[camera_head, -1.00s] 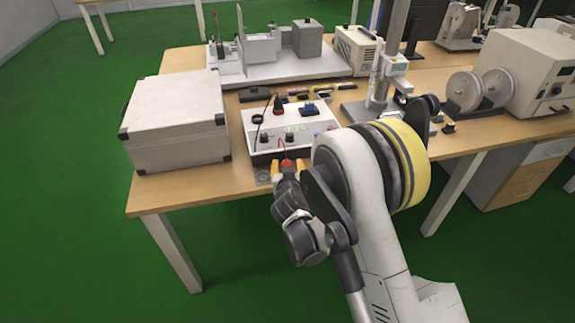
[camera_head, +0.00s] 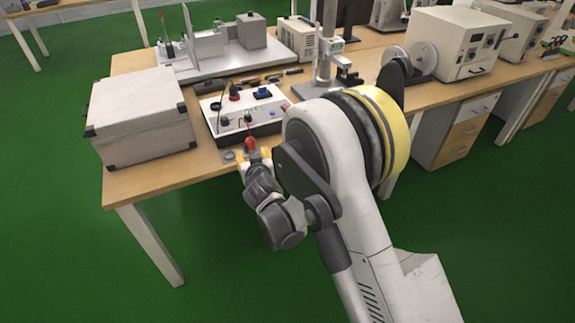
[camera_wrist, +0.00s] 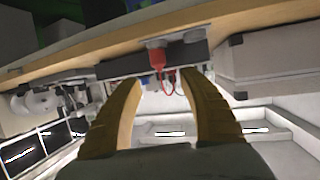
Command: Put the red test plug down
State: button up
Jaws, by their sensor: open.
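The red test plug (camera_head: 250,143) stands near the front edge of the table, in front of the white test box. In the wrist view, which looks upside down, the red plug (camera_wrist: 157,58) appears to stand on a small grey round base, with a thin red lead looping beside it. My gripper (camera_head: 253,156) has yellow fingers and is at the table edge, just in front of the plug. In the wrist view my gripper (camera_wrist: 161,80) is open, with the plug beyond and between the fingertips, apart from them. The white test box (camera_head: 236,107) has knobs and a display.
A bare grey disc (camera_head: 229,155) lies left of the plug. A large grey case (camera_head: 140,115) stands to the left. A metal stand (camera_head: 325,65) and a grey fixture plate (camera_head: 225,62) are behind. My arm hides part of the table on the right.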

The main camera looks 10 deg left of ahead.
jog(key=shift+w, duration=0.1)
jog(key=s+d+r+m+g+h, duration=0.15)
jog(key=s+d+r, duration=0.25)
jog(key=d+r, duration=0.6)
jog(key=s+d+r+m+g+h, duration=0.1)
jog(key=s+d+r+h, duration=0.35)
jog(key=d, duration=0.95)
jog(key=s+d+g, duration=0.1)
jog(key=s+d, duration=0.3)
jog(key=s, duration=0.4)
jog(key=s+d+m+g+y, duration=0.1)
jog(key=s+d, duration=0.3)
jog(key=s, duration=0.4)
jog(key=s+d+g, duration=0.1)
jog(key=s+d, duration=0.4)
jog(key=s, duration=0.3)
jog(key=shift+s+r+g, duration=0.15)
jog(key=shift+r+g, duration=0.2)
jog(key=shift+r, duration=0.1)
